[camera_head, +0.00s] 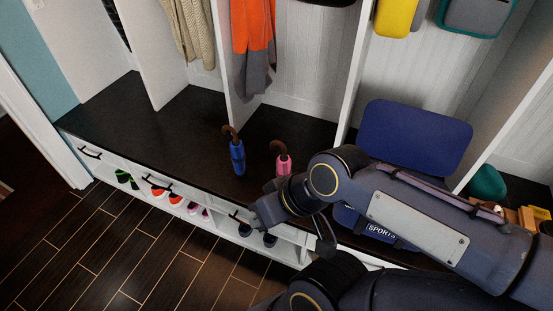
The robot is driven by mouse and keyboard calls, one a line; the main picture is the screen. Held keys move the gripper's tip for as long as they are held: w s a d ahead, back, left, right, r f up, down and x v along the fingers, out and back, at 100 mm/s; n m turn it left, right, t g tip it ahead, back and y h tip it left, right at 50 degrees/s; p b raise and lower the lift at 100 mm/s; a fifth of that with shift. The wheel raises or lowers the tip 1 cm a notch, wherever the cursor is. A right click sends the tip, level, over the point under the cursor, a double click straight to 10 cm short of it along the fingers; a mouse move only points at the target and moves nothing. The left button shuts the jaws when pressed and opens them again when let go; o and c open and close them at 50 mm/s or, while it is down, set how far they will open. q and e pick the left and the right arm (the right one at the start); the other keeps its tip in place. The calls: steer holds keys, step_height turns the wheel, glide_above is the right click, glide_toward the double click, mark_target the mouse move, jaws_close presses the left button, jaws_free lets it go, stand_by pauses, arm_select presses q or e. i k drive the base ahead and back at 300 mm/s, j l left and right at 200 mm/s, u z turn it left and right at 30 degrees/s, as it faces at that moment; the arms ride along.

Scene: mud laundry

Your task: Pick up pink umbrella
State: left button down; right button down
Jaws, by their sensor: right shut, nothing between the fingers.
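The pink umbrella (283,162) stands upright on the dark bench top, with its brown curved handle at the top. Its lower part is hidden behind my right arm. My right gripper (259,219) is shut and empty, low at the bench's front edge, in front of and left of the pink umbrella. I cannot see it touching the umbrella. My left gripper is not in view.
A blue umbrella (237,158) stands just left of the pink one. A blue sports bag (415,135) sits to the right, partly behind my arm. Shoes fill the cubbies below the bench (150,115). The bench's left part is clear.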

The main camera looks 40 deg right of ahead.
mark_target(283, 165)
steer(key=z, duration=1.5)
steer(key=i+j+z, duration=0.1)
steer(key=i+j, duration=0.15)
steer(key=i+j+z, duration=0.15)
steer(key=j, duration=0.25)
steer(key=i+j+z, duration=0.1)
steer(key=i+j, duration=0.2)
steer(key=i+j+z, duration=0.15)
steer(key=j, duration=0.3)
steer(key=i+j+z, duration=0.1)
steer(key=i+j, duration=0.15)
steer(key=j, duration=0.15)
